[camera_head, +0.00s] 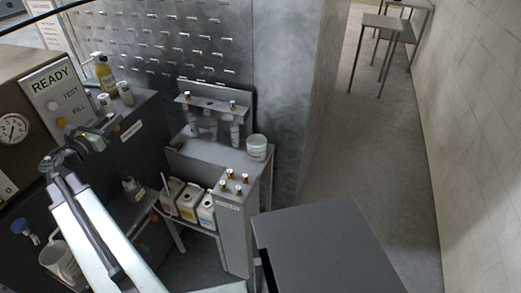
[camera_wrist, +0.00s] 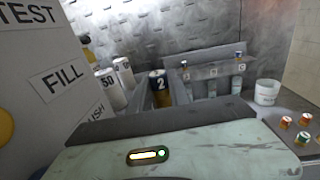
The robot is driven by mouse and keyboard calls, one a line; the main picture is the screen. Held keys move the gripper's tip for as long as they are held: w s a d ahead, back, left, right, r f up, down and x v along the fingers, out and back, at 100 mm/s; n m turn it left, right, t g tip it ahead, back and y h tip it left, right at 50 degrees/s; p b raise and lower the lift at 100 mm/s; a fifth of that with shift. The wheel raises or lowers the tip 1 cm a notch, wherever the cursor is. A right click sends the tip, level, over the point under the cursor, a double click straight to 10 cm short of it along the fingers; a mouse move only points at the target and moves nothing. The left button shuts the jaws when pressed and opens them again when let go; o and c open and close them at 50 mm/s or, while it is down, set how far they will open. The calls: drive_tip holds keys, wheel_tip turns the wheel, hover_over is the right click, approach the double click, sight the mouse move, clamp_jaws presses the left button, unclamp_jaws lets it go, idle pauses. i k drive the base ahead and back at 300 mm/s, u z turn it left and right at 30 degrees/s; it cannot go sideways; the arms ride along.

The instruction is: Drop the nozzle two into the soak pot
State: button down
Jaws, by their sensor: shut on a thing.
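My gripper (camera_head: 108,126) is at the left of the head view, in front of the dark machine. The nozzle's lower part is hidden behind my gripper's body. The likely soak pot, a white open pot (camera_head: 257,147), stands on the grey bench, right of a small rack. It also shows in the wrist view (camera_wrist: 267,92), at the right. The nozzle is well apart from the pot, to its left.
The rack (camera_head: 210,105) holds several upright tubes. White jugs (camera_head: 188,200) sit lower, left of the bench. A grey box top (camera_head: 320,245) fills the front.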

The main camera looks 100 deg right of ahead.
sight(262, 155)
drive_tip(key=k, duration=0.95)
drive_tip(key=z, duration=0.15)
